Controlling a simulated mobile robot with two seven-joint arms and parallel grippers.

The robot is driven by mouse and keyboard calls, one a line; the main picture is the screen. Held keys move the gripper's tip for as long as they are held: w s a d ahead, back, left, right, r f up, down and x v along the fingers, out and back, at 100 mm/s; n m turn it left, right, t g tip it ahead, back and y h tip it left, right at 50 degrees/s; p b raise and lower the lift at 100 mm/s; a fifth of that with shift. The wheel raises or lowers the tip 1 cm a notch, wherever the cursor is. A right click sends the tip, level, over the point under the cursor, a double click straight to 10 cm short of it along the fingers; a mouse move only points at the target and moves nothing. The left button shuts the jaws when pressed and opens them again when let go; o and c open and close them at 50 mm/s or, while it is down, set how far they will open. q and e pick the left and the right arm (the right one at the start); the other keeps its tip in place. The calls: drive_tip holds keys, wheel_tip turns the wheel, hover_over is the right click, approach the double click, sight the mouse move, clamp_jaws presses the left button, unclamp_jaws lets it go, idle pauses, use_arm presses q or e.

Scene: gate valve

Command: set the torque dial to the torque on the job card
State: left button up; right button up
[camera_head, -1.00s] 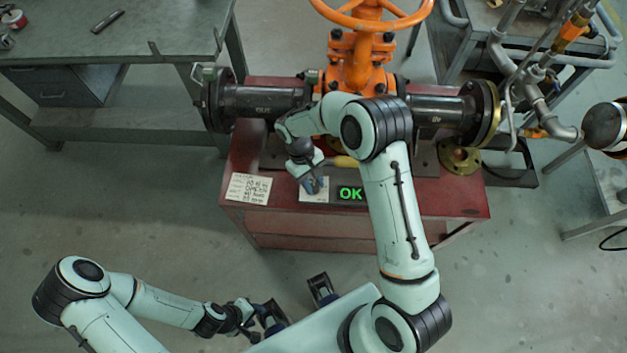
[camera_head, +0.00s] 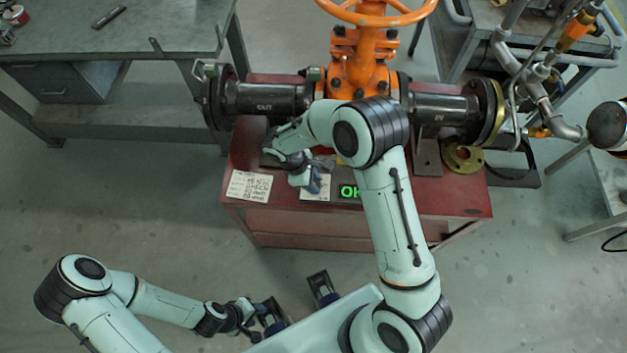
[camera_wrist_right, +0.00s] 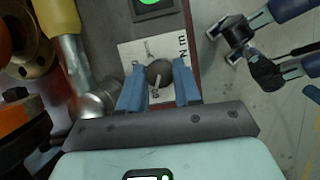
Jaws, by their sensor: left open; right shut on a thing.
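The torque dial is a round grey knob (camera_wrist_right: 159,73) with a pale pointer line, on a white scale plate (camera_wrist_right: 135,55) marked "N m". The plate also shows on the red bench (camera_head: 325,189) in the head view. My right gripper (camera_wrist_right: 159,88) has its blue fingers on either side of the knob and is shut on it; in the head view my arm hides the knob. The job card (camera_head: 249,186) lies left of the plate, its writing too small to read. My left gripper (camera_head: 297,301) is open and empty, in front of the bench.
A brass flange (camera_head: 463,158) rests at the bench's right.

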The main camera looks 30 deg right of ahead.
drive_tip(key=shift+n, duration=0.3)
drive_tip(key=o, duration=0.7)
drive_tip(key=shift+o, duration=0.2)
drive_tip(key=shift+r, duration=0.1)
drive_tip(key=p+v, duration=0.1)
drive_tip(key=v, duration=1.2)
drive_tip(key=shift+a, duration=0.2)
drive_tip(key=shift+s, duration=0.1)
